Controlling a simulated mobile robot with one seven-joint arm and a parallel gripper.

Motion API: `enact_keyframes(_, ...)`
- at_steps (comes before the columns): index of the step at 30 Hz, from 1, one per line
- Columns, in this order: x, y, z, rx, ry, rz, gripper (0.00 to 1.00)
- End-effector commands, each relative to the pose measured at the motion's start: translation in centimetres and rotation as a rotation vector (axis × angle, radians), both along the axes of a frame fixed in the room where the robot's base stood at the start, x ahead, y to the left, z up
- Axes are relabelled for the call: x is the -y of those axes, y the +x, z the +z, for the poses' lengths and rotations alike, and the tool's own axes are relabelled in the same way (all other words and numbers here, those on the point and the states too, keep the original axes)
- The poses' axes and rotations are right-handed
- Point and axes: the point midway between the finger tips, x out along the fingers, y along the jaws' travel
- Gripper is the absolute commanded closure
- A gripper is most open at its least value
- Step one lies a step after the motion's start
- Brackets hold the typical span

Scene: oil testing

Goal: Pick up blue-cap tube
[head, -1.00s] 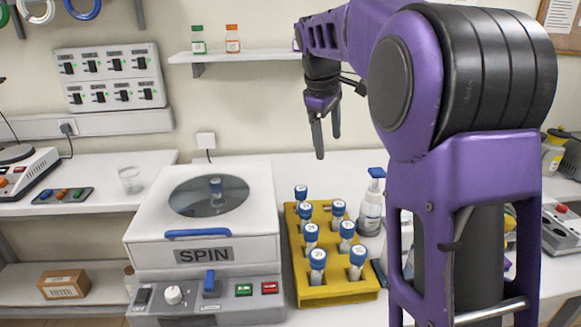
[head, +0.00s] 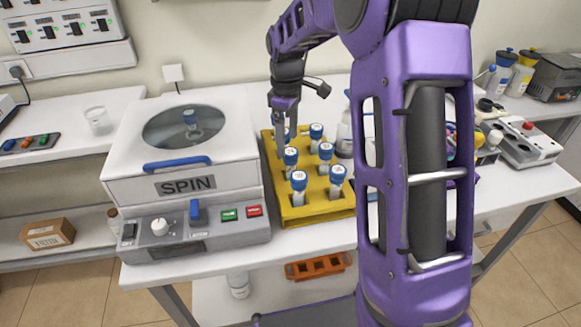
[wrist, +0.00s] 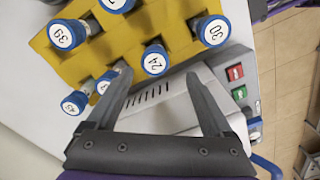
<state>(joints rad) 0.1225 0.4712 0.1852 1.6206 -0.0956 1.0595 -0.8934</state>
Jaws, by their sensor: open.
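Several blue-cap tubes stand upright in a yellow rack (head: 285,212) to the right of the centrifuge. Front tubes (head: 298,188) and (head: 337,182) show clearly in the head view. My gripper (head: 284,122) is open, pointing down at the back left of the rack, where its fingers partly hide a tube. In the wrist view my gripper (wrist: 162,74) has its fingers apart with nothing held. The cap numbered 24 (wrist: 154,60) lies just ahead of the gap between the fingertips. Caps numbered 39 (wrist: 66,35) and 30 (wrist: 213,31) are farther off. Contact cannot be told.
A white bottle (head: 345,133) stands right of the rack. An orange rack (head: 318,266) lies on the lower shelf.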

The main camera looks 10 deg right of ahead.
Motion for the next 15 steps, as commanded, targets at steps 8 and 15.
enact_keyframes(8, 0.9, 0.2, -3.1, -0.002, 0.0, -0.003, 0.15)
enact_keyframes(15, 0.9, 0.3, -5.3, 0.001, -0.001, -0.002, 0.15)
